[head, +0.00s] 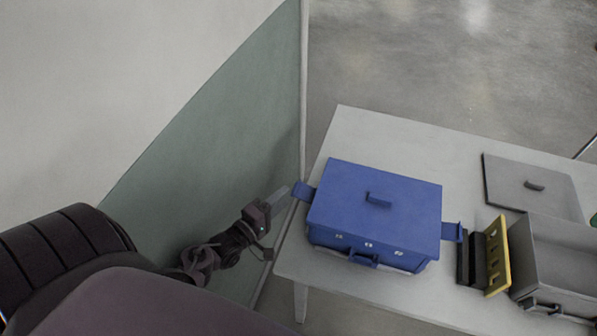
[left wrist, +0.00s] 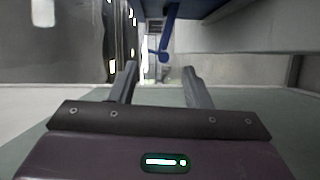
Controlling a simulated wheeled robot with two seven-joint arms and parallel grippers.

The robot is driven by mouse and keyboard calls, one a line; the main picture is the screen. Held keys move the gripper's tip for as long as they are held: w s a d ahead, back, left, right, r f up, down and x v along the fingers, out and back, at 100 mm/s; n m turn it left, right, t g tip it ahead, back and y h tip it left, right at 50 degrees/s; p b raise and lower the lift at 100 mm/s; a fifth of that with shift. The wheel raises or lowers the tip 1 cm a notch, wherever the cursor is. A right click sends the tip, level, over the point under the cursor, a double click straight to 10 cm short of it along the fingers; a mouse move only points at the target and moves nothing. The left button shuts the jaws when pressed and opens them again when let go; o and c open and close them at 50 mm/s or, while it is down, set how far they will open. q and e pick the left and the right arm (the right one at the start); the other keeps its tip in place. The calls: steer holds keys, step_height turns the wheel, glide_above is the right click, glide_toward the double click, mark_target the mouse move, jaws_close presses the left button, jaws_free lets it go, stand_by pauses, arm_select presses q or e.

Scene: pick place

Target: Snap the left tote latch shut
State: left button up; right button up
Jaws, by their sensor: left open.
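A blue tote (head: 330,238) with its blue lid (head: 348,190) on stands on the table. Its left latch (head: 303,190) is a blue flap that sticks out from the left side, not lying against the wall. My left gripper (head: 279,196) is just left of this latch, beyond the table's left edge. In the left wrist view its two fingers (left wrist: 160,84) are apart with nothing between them. A blue part, likely the latch (left wrist: 167,40), hangs ahead of and above the fingers. Whether a finger touches it cannot be told. My right gripper is out of view.
The tote's right latch (head: 451,231) also sticks out. Right of it stand a yellow slotted piece (head: 497,258), an open grey box (head: 560,250) and a flat grey lid (head: 530,187). A green-grey wall panel (head: 225,150) rises behind my left arm. The table's back left (head: 365,135) is clear.

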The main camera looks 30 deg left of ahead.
mark_target(294, 189)
arm_select(q)
steer(key=w, duration=0.3)
steer(key=w+d+p, duration=0.1)
steer(key=w, duration=0.3)
steer(key=shift+w+d, duration=0.2)
steer(key=shift+w, duration=0.05)
